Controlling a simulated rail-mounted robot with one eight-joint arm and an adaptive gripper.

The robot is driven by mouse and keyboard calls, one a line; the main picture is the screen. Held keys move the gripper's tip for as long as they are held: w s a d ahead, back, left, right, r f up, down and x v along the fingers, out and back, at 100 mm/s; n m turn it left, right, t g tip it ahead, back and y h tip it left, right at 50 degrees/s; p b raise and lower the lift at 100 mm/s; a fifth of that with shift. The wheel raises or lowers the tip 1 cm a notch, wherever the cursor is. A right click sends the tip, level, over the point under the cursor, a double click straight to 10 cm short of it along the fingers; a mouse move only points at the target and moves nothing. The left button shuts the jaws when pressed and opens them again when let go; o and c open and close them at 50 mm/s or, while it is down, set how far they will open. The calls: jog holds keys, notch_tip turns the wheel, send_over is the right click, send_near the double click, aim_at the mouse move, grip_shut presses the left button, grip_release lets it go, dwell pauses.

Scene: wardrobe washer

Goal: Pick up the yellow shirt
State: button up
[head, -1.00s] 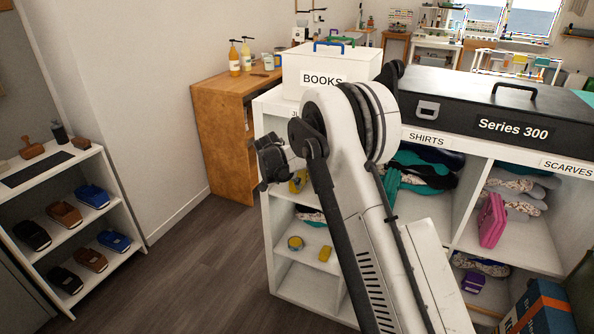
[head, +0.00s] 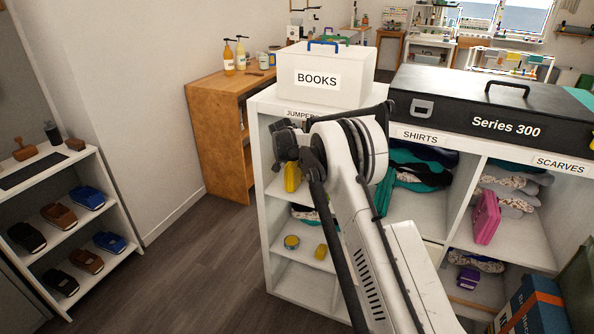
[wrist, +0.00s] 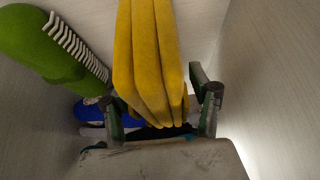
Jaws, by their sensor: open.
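The yellow shirt (wrist: 150,60) is a folded yellow cloth with several layers, hanging down from the top of the wrist view. Its lower folded end sits between the two fingers of my gripper (wrist: 160,112). The fingers are open, one on each side of it; a gap shows at the right finger, and contact at the left is unclear. In the head view a yellow cloth (head: 292,177), apparently the same shirt, shows in the upper left compartment under the JUMPERS label. My gripper (head: 285,143) is at that compartment's opening, partly hidden by my arm.
In the wrist view a green item with white ribs (wrist: 50,45) lies left of the shirt, and pale walls flank both sides. A white BOOKS box (head: 317,80) and a black case (head: 470,105) stand on the shelf unit. A shoe rack (head: 85,215) stands at left.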

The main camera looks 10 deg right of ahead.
jog(key=shift+w+f, duration=0.1)
jog(key=shift+f, duration=0.3)
jog(key=shift+f+b, duration=0.25)
jog(key=shift+b, duration=0.15)
dwell(0.4)
jog(key=shift+c, duration=0.5)
grip_shut()
